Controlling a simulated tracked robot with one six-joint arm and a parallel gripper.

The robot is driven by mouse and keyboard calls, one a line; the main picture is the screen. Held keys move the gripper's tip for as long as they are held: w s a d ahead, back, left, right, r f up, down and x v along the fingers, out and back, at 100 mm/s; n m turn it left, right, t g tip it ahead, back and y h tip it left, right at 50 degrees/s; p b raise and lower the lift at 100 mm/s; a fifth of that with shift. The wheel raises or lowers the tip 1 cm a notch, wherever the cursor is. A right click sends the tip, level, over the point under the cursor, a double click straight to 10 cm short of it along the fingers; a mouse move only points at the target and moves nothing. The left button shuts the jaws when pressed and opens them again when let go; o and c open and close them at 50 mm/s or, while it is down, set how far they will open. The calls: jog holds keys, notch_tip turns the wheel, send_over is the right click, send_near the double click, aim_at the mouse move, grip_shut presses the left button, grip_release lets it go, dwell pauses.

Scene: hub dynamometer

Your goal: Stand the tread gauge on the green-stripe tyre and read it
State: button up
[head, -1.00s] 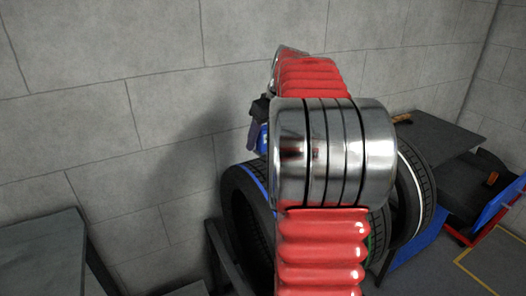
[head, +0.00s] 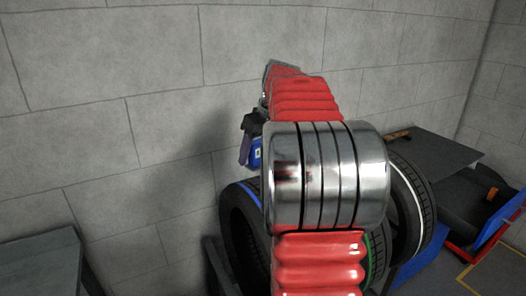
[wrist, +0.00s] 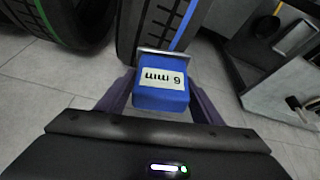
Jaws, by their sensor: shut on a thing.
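My gripper (wrist: 160,98) is shut on the tread gauge (wrist: 162,88), a blue block with a metal plate at its far end. Its pale label appears upside down in the wrist view and shows "mm" with a digit that looks like 6 or 9. In the head view the gauge (head: 255,153) hangs in my gripper (head: 250,140) above the blue-stripe tyre (head: 238,225). The green-stripe tyre (head: 377,250) is mostly hidden behind my arm there. In the wrist view the green-stripe tyre (wrist: 65,22) is at upper left, apart from the gauge; the blue-stripe tyre (wrist: 155,25) is just beyond the gauge.
A white-stripe tyre (head: 418,205) stands to the right of the green-stripe one. A dark table (head: 440,150) is behind it, and a grey bench (head: 40,265) is at lower left. The block wall rises close behind the tyres.

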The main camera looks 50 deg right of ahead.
jog(key=w+a+f+n, duration=0.1)
jog(key=w+a+f, duration=0.2)
jog(key=a, duration=0.9)
jog(key=w+a+f+n+y, duration=0.1)
jog(key=w+a+f+n, duration=0.1)
jog(key=w+a, duration=0.5)
jog(key=w+a+f+n, duration=0.1)
jog(key=w+a+f, duration=0.3)
jog(key=a, duration=1.5)
jog(key=shift+w+f+y, duration=0.15)
jog(key=shift+w+y, duration=0.25)
jog(key=shift+w, duration=0.15)
jog(key=shift+s, duration=0.1)
